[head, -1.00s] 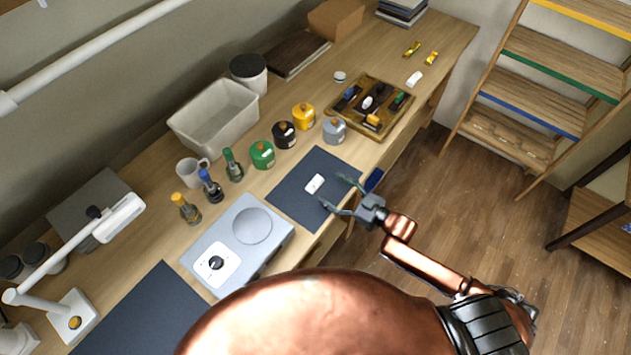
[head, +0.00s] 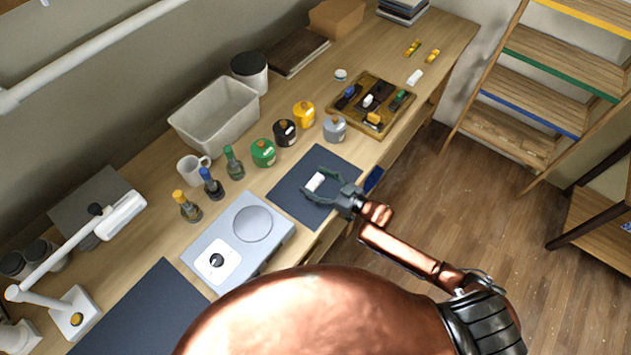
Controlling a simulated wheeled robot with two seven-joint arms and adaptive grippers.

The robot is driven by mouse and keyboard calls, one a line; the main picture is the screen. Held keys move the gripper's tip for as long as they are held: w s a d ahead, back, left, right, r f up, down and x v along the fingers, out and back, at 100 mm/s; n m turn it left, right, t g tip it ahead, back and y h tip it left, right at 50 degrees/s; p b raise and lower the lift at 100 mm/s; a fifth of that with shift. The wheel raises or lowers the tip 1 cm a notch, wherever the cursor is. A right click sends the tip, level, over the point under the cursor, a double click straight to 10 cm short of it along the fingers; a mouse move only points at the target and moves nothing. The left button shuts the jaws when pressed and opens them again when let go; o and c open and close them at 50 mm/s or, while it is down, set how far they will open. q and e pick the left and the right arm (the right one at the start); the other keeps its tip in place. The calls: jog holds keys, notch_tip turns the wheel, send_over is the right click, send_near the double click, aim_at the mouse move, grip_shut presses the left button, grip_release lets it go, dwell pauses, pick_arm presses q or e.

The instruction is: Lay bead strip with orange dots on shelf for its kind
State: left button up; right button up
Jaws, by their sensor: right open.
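A small white piece (head: 315,182) lies on the dark mat (head: 290,199) near the front edge of the bench. It may be the bead strip, but it is too small to make out any dots. My right gripper (head: 307,180) is open, with its two fingers reaching over the mat on either side of the white piece. I cannot tell if the fingers touch it. A wooden rack of shelves stands at the right, with a yellow-edged shelf (head: 583,19), a green-edged shelf (head: 560,63) and a blue-edged shelf (head: 535,104). My left gripper is not in view.
Several lidded pots, such as the green one (head: 263,153), and small bottles (head: 211,184) line the bench behind the mat. A tray (head: 400,122) with small pieces, a grey scale-like device (head: 238,243) and a bin (head: 214,118) stand nearby. Floor (head: 450,200) before the rack is clear.

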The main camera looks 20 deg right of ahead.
aim_at(315, 180)
jog(key=shift+c, duration=0.4)
jog(key=c, duration=1.3)
jog(key=shift+r, duration=0.15)
jog(key=shift+r, duration=0.25)
notch_tip(315, 180, up, 2)
jog(key=shift+r, duration=0.25)
jog(key=s+a+r+p, duration=0.2)
jog(key=s+a+r, duration=0.2)
jog(key=s+r, duration=0.85)
jog(key=s+d+r+m+t+h, duration=0.1)
jog(key=s+d+m+t+h, duration=0.2)
jog(key=d+m+h, duration=0.4)
jog(key=s+d+h, duration=0.1)
jog(key=d+h, duration=0.1)
jog(key=h, duration=0.1)
jog(key=shift+s+d+r+m, duration=0.2)
jog(key=shift+s+r+m, duration=0.1)
